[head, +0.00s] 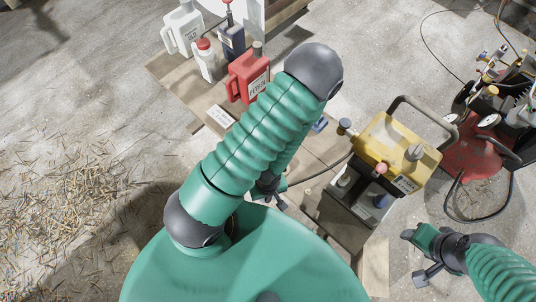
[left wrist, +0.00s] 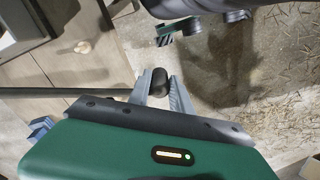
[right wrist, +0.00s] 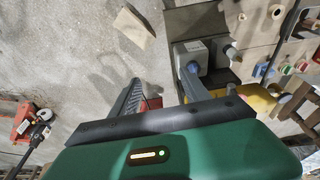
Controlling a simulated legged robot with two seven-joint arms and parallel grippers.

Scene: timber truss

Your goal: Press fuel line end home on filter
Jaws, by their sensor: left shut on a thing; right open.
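My left gripper (head: 270,188) is mostly hidden behind my green arm in the head view. In the left wrist view its fingers (left wrist: 160,90) are shut on a rounded black piece, the fuel line end (left wrist: 158,82). A dark line (head: 322,172) runs from near this gripper towards the yellow machine (head: 398,145). I cannot make out the filter for certain in any view. My right gripper (head: 424,258) is open and empty, below the yellow machine in the head view. In the right wrist view its fingers (right wrist: 160,90) are spread above the floor.
A red petrol can (head: 247,76) and a white oil jug (head: 183,30) stand on a board at the back. A red cart with gauges (head: 475,150) and hoses stands at the right. Straw (head: 70,215) litters the floor at left.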

